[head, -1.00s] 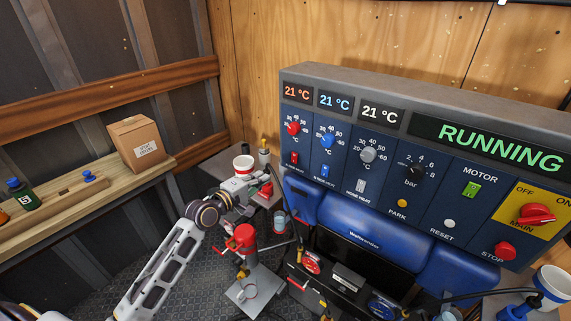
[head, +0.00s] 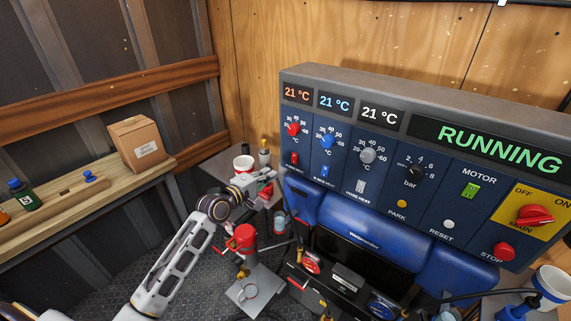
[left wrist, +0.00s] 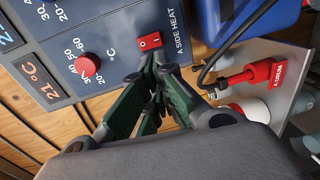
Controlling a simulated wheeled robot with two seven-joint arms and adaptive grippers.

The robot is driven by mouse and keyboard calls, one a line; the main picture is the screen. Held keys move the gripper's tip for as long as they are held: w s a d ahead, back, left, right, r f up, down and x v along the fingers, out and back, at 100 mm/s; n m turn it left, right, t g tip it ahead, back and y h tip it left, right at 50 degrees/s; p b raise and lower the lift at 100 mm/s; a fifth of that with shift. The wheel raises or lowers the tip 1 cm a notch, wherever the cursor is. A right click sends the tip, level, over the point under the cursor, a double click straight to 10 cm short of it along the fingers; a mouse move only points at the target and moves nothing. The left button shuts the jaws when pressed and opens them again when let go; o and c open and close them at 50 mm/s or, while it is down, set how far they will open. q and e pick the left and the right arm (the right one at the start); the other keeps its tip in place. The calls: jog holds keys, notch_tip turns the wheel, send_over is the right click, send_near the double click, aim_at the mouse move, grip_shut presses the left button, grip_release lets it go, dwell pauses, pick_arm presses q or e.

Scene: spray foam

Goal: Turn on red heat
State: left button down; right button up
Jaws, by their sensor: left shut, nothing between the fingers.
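The control panel (head: 446,206) stands at the right in the head view. The red heat switch (head: 295,158) sits below the red dial (head: 293,129) and the red 21 °C display (head: 297,93). In the left wrist view the same red switch (left wrist: 150,41) is beside the label "A SIDE HEAT", with the red dial (left wrist: 87,65) to its left. I cannot tell which way the switch is set. My left gripper (head: 270,181) is shut and empty, just left of and below the switch. Its fingertips (left wrist: 158,68) point at the switch, apparently still short of it.
The blue switch (head: 325,171) and grey switch (head: 360,186) lie to the right of the red one. A carton (head: 137,143) stands on the wooden bench at left.

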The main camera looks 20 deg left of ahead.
pick_arm(q)
send_near(292, 160)
jog(key=shift+w, duration=0.55)
jog(key=shift+a+f+p+x, duration=0.1)
jog(key=shift+p+x, duration=0.1)
jog(key=shift+x, duration=0.8)
jog(key=shift+a+f+p+x, duration=0.1)
jog(key=shift+f+p+x, duration=0.05)
jog(key=shift+x, duration=0.85)
jog(key=shift+f+p+x, duration=0.1)
jog(key=shift+p+x, duration=0.1)
jog(key=shift+x, duration=0.8)
jog(key=shift+w+d+f+t+b, duration=0.1)
jog(key=shift+w+f+t+b, duration=0.15)
jog(key=shift+b, duration=0.95)
jog(key=shift+r, duration=0.15)
